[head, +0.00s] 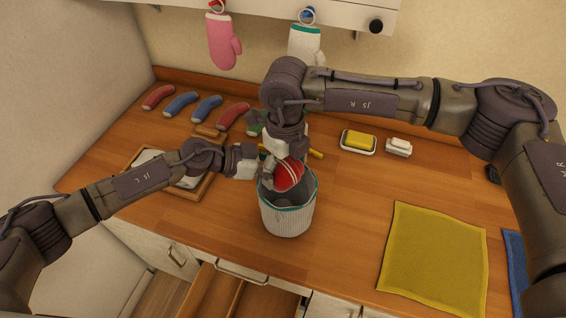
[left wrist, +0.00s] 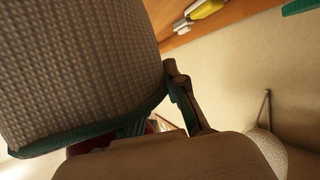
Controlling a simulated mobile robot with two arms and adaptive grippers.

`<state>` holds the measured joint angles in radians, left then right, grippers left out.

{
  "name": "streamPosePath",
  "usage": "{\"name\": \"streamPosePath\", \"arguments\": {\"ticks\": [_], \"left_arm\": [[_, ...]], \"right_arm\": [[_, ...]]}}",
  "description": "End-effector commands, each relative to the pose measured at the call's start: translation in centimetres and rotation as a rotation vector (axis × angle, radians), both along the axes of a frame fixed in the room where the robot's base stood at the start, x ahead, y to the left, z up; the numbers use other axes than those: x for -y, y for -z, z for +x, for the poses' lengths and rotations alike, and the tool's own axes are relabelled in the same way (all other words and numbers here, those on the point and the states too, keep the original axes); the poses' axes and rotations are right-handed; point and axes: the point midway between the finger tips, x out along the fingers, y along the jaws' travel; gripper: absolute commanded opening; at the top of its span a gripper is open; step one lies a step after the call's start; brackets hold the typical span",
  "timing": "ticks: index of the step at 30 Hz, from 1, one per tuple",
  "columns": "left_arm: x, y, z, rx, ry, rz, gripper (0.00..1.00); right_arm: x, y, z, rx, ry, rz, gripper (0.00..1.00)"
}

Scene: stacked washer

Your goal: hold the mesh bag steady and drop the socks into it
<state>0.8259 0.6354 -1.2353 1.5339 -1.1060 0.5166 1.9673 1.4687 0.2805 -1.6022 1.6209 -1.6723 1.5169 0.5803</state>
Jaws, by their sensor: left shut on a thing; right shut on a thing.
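The white mesh bag (head: 287,216) with a teal rim stands open and upright on the wooden counter; its weave fills the left of the left wrist view (left wrist: 75,65). My left gripper (head: 264,174) is shut on the bag's rim at its left back side. My right gripper (head: 282,160) points down over the bag's mouth, shut on a red sock (head: 290,175) with pale stripes, which is at the opening. Behind, two red socks (head: 159,97) (head: 233,116) and two blue socks (head: 181,104) (head: 206,108) lie in a row. A green item (head: 254,123) is partly hidden by my right arm.
A wooden tray (head: 200,190) lies behind my left arm. A yellow sponge (head: 359,139) and a white soap block (head: 398,146) sit right of the bag. A yellow cloth (head: 433,250) covers the front right. A drawer (head: 240,295) is open below. Mittens (head: 223,42) hang above.

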Motion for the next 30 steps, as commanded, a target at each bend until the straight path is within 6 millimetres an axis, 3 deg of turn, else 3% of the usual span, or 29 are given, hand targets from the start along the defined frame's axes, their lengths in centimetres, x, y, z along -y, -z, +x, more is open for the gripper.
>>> {"name": "streamPosePath", "arguments": {"ticks": [4,5,6,20,30], "left_arm": [[0.0,0.1,0.0,-0.002,0.001,0.001,0.00],[0.0,0.1,0.0,-0.002,0.001,0.001,0.00],[0.0,0.1,0.0,-0.001,0.001,0.000,0.00],[0.0,0.1,-0.1,-0.002,0.001,0.001,0.00],[0.0,0.1,-0.1,-0.002,0.000,0.000,0.00]], "right_arm": [[0.0,0.0,0.0,0.000,0.000,0.000,0.56],[0.0,0.0,0.0,0.000,0.000,0.000,0.92],[0.0,0.0,0.0,0.000,0.000,0.000,0.99],[0.0,-0.9,0.1,0.003,0.000,0.001,1.00],[-0.1,-7.6,0.1,0.005,0.000,0.002,1.00]]}}
